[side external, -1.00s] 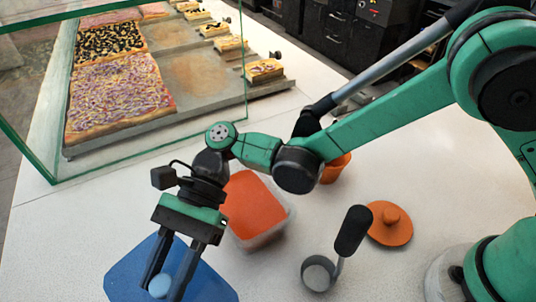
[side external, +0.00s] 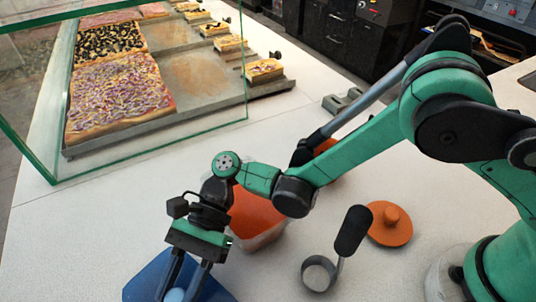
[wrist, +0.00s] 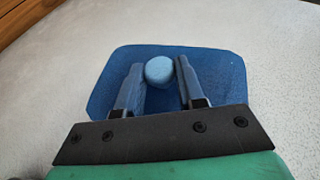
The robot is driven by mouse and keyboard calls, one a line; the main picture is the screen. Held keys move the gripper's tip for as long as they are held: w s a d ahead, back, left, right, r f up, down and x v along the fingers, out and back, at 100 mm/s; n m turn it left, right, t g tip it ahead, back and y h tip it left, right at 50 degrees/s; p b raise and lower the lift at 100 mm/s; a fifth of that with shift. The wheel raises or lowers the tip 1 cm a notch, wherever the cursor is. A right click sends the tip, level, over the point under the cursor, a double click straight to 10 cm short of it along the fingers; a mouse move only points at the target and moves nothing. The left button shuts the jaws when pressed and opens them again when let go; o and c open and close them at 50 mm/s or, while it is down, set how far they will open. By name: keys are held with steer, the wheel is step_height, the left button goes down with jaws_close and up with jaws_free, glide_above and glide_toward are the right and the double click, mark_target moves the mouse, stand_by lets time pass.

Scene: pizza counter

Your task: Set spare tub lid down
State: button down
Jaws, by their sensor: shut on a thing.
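The spare tub lid is a flat blue plate (side external: 146,282) with a pale blue round knob (wrist: 159,70). In the side view it is at the bottom edge, partly cut off by the frame. My gripper (side external: 170,292) points down over it, its two fingers shut on the knob. In the wrist view the lid (wrist: 215,75) spreads out beyond both fingers, with the knob between the fingertips (wrist: 160,72). I cannot tell whether the lid touches the counter or hangs just above it.
A clear tub with orange contents (side external: 254,212) stands behind my gripper. A glass case (side external: 150,140) with pizzas is at the upper left. White counter (side external: 80,230) is clear to the left.

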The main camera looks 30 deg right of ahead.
steer(key=shift+f, duration=0.15)
steer(key=c, duration=0.5)
jaws_free()
steer(key=shift+c, duration=0.2)
